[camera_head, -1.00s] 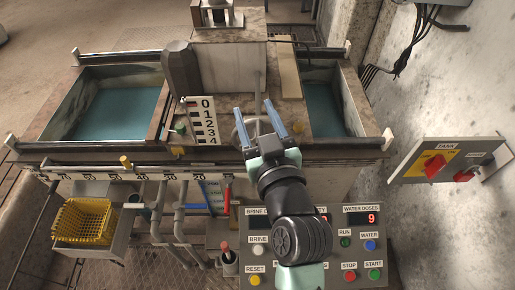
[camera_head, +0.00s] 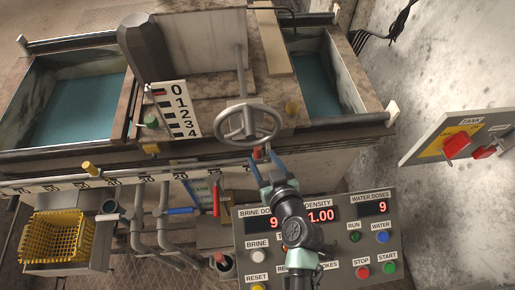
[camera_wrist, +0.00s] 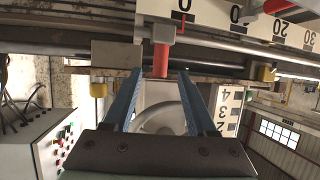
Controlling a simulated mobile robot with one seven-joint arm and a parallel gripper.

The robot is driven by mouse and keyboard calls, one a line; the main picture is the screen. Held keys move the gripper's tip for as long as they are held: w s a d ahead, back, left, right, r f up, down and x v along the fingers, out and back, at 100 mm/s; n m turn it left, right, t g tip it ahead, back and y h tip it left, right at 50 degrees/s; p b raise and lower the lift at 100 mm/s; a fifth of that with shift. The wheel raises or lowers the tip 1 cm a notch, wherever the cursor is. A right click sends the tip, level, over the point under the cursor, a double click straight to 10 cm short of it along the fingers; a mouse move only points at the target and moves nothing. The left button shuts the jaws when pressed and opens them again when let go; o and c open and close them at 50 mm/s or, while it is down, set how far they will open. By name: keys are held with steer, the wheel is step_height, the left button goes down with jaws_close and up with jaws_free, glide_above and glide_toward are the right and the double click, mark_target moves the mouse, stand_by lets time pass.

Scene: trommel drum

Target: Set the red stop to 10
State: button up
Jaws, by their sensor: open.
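The red stop (camera_head: 257,153) sits on the rail at the front edge of the machine, near the right end of the scale strip (camera_head: 64,186). My gripper (camera_head: 263,162) is open just in front of the stop. In the wrist view the peg shows between the fingertips of my gripper (camera_wrist: 158,73), with gaps on both sides. I cannot tell how far it reaches between them.
A grey handwheel (camera_head: 248,122) stands right behind the stop. A yellow stop (camera_head: 88,168) is further left along the rail. Red (camera_head: 216,198) and blue (camera_head: 180,210) valve handles hang below. The control panel (camera_head: 335,245) lies under my arm.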

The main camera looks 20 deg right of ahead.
mark_target(259, 152)
steer(key=shift+b+x, duration=0.35)
steer(key=shift+x, duration=2.4)
jaws_close()
